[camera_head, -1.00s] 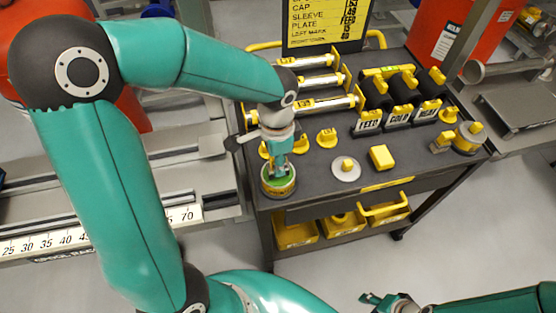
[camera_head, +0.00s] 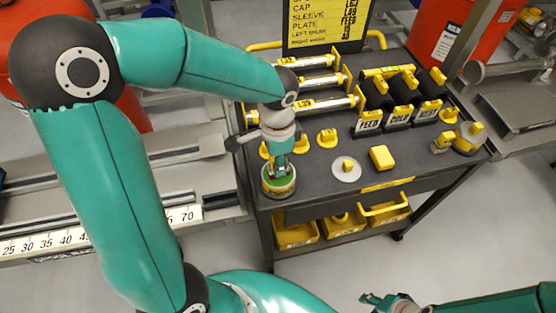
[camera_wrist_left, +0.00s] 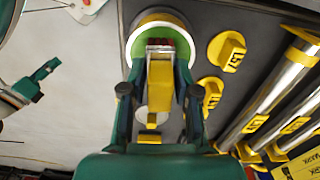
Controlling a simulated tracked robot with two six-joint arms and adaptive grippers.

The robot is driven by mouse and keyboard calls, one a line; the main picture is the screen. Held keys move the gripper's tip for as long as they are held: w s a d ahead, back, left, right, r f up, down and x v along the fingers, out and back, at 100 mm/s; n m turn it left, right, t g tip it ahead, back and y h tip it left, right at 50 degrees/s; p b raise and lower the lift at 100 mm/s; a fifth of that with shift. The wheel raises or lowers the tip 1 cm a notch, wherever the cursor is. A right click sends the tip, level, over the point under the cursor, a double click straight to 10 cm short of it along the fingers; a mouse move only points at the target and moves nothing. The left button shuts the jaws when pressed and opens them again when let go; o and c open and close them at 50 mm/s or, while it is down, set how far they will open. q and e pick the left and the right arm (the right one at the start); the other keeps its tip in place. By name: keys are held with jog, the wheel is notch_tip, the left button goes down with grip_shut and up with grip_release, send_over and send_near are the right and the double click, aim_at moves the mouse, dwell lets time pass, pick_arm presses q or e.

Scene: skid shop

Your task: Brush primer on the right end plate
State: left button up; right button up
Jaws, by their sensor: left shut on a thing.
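A round pot (camera_head: 279,188) with a light rim and green inside stands at the cart's front left corner. It also shows in the left wrist view (camera_wrist_left: 133,42). My left gripper (camera_head: 280,158) points down over the pot. In the wrist view its fingers (camera_wrist_left: 160,95) are shut on a brush with a yellow handle (camera_wrist_left: 160,88). The brush's reddish tip (camera_wrist_left: 158,42) is at the pot's opening; its depth inside is hidden. My right gripper (camera_head: 381,300) is low at the bottom right, away from the cart; its jaw opening is unclear. I cannot identify the right end plate.
The dark cart top (camera_head: 310,185) holds a grey disc with a yellow knob (camera_head: 346,174), a yellow block (camera_head: 382,157), yellow tagged pieces (camera_head: 327,138) and silver rods (camera_head: 322,107). Labelled holders (camera_head: 398,117) stand behind. A rail with a number scale (camera_head: 183,214) lies left.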

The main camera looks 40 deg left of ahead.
pick_arm(q)
jog(key=shift+r+p, duration=2.7)
jog(key=shift+r, duration=0.8)
jog(key=shift+w, duration=0.1)
